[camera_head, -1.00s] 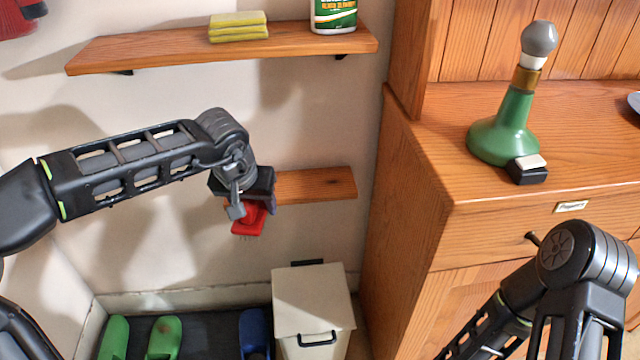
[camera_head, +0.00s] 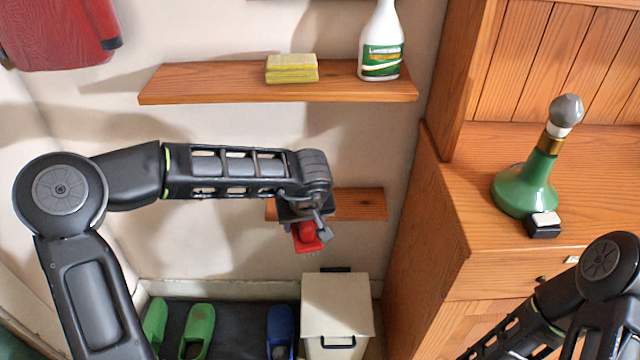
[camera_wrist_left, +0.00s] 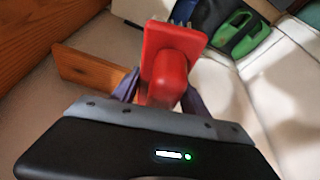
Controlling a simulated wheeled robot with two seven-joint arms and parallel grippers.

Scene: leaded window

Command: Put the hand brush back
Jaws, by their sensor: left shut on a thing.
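The red hand brush (camera_head: 307,238) hangs below my left gripper (camera_head: 305,222) in the head view, bristles downward. It also shows in the left wrist view (camera_wrist_left: 172,55), with its red handle between the two fingers. My left gripper is shut on it and holds it in the air, in front of the small lower shelf (camera_head: 362,204). The arm hides part of that shelf. My right arm shows at the lower right, but its fingertips are out of view.
The upper shelf (camera_head: 230,86) bears a yellow sponge (camera_head: 292,69) and a spray bottle (camera_head: 381,45). A cream bin (camera_head: 336,305) stands below, beside green (camera_head: 199,328) and blue (camera_head: 280,325) clogs. A wooden cabinet (camera_head: 428,230) with a green lamp base (camera_head: 525,190) is at the right.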

